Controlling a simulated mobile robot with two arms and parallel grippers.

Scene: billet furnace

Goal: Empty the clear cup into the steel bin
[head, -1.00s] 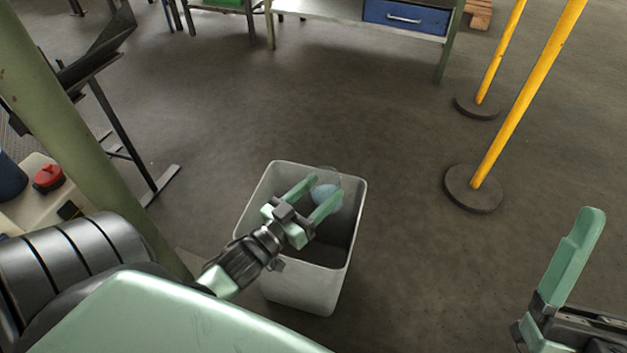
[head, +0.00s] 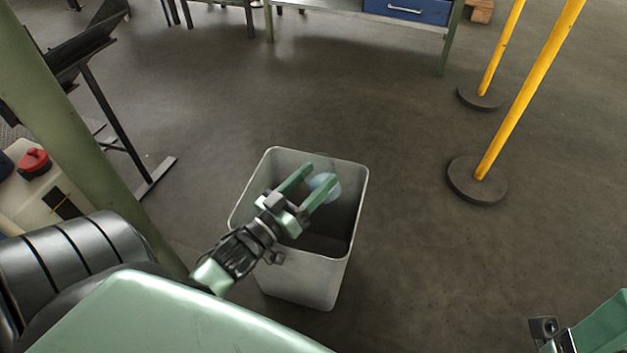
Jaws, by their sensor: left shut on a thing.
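The steel bin (head: 305,286) is an open grey box standing on the floor in the middle of the head view. My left gripper (head: 316,180) is over the bin's opening, shut on the clear cup (head: 326,187). The cup shows as a pale bluish rounded shape between and beyond the fingers, which partly hide it. It looks tilted, but I cannot tell what is in it. The part of the bin's inside that shows is dark, with nothing clear in it. My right gripper (head: 600,330) is cut off at the lower right corner, with one green finger showing.
Two yellow posts (head: 530,85) on round dark bases stand at the right. A bench with a blue drawer (head: 406,10) is at the back. A pale container with a red cap (head: 33,162) is at the left, behind a green post (head: 85,140). The floor around the bin's right side is clear.

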